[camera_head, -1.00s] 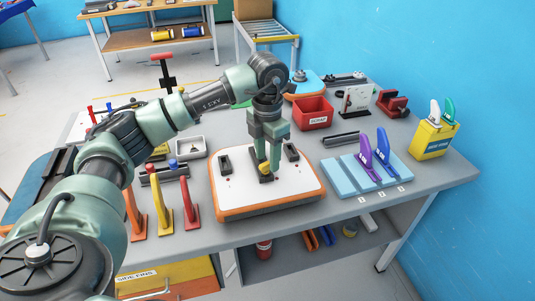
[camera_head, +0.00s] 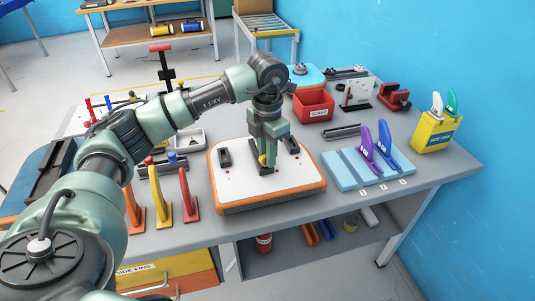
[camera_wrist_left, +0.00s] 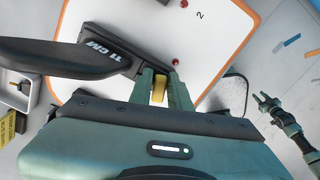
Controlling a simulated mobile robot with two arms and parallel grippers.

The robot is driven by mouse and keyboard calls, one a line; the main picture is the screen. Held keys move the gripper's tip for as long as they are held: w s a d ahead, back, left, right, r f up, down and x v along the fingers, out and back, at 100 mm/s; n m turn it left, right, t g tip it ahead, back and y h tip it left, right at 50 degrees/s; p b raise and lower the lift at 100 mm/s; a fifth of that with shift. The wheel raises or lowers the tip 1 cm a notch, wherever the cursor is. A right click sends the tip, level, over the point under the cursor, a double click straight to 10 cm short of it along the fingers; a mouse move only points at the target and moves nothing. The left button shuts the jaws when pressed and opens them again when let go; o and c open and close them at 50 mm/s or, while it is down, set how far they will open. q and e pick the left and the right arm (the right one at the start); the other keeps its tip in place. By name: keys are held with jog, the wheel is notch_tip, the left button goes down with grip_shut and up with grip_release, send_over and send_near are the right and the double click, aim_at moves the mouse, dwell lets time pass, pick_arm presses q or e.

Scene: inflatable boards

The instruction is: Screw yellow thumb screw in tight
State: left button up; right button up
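The white board with an orange rim (camera_head: 240,203) lies flat on the grey bench. My left gripper (camera_head: 267,160) points down at the dark middle fin box on it. The yellow thumb screw (camera_head: 262,160) shows at the fingers. In the left wrist view, the screw (camera_wrist_left: 158,92) sits between the two green fingers (camera_wrist_left: 160,90), which look closed on it. How deep the screw sits is hidden. My right gripper (camera_wrist_left: 266,102) shows small in the left wrist view, with its fingers apart, away from the board.
Red, yellow and orange fins (camera_head: 190,195) stand left of the board. A light blue pad (camera_head: 345,176) with purple and blue fins stands to the right. A red scrap bin (camera_head: 313,105) is behind. A yellow box (camera_head: 436,133) stands at the right bench end.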

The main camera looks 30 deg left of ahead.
pick_arm(q)
grip_shut()
jog(key=shift+m, duration=1.1)
jog(key=shift+d+m, duration=0.1)
jog(key=shift+m, duration=0.5)
jog(key=shift+b, duration=0.3)
jog(key=m, duration=0.3)
jog(key=shift+s, duration=0.1)
jog(key=shift+m+b, duration=0.3)
jog(key=shift+m, duration=0.1)
jog(key=m, duration=0.3)
jog(key=shift+s+d, duration=0.1)
